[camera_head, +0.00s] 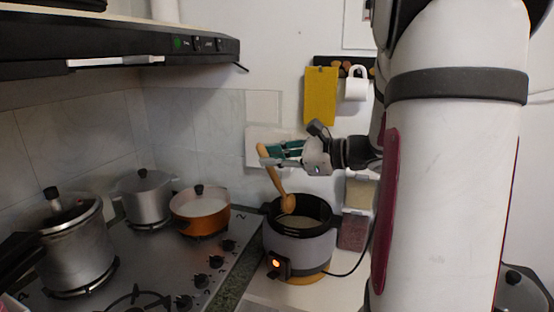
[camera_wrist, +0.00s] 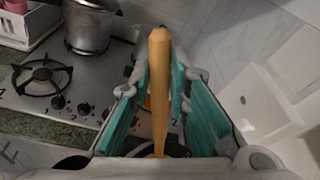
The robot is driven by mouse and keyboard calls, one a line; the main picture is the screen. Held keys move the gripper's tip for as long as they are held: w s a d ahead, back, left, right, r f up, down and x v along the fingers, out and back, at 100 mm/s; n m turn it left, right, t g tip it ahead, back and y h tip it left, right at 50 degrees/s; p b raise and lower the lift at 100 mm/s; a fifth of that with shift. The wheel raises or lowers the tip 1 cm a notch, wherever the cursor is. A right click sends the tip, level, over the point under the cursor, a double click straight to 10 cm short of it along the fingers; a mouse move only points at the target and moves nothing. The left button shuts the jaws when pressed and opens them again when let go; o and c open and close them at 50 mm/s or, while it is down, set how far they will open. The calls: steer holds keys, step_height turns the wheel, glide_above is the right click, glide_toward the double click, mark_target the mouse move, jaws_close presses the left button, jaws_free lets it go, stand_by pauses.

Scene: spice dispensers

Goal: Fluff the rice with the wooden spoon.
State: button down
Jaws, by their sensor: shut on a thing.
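The wooden spoon (camera_head: 273,176) is in my gripper (camera_head: 283,150), held by its upper handle. The spoon tilts, with its bowl low over the mouth of the open rice cooker (camera_head: 300,248). The rice (camera_head: 290,221) shows as a pale surface inside the dark pot. I cannot tell if the bowl touches it. In the wrist view the handle (camera_wrist: 159,85) stands between the green finger pads, and the spoon's bowl is hidden. The cooker has an orange light lit on its front.
A stove (camera_head: 150,262) at the left bears a pressure cooker (camera_head: 75,245), a silver pot (camera_head: 147,197) and an orange pan (camera_head: 200,210). A range hood (camera_head: 120,45) hangs above. Clear containers (camera_head: 356,212) stand right of the cooker.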

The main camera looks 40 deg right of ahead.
stand_by(0.4)
step_height(320, 180, up, 5)
steer(key=p, duration=0.3)
stand_by(1.1)
